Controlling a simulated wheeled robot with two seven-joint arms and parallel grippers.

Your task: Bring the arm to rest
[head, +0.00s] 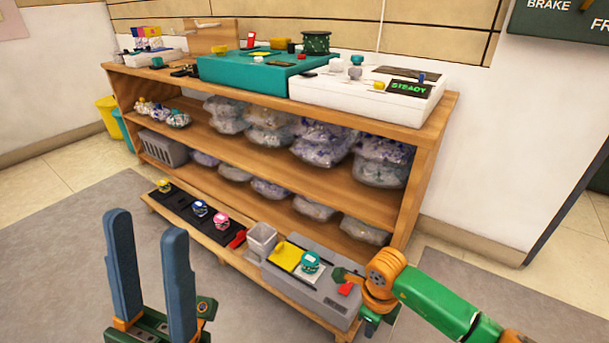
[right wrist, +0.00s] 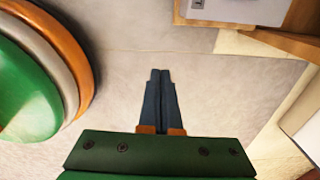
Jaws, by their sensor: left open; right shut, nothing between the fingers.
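My left gripper (head: 146,226) is in the lower left of the head view. Its two dark blue fingers point up and stand apart, with nothing between them. My right arm (head: 440,303), green and orange, comes in from the lower right of the head view, in front of the shelf's right end. Its gripper cannot be made out there. In the right wrist view my right gripper (right wrist: 160,72) has its blue fingers together, empty, over bare pale floor.
A wooden shelf unit (head: 437,135) with bagged goods stands ahead. On top are a teal box (head: 235,72) and a white device (head: 330,92) reading "STEADY". A low front ledge bears a grey box (head: 318,292) near my right arm. Grey floor (head: 60,250) is clear at left.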

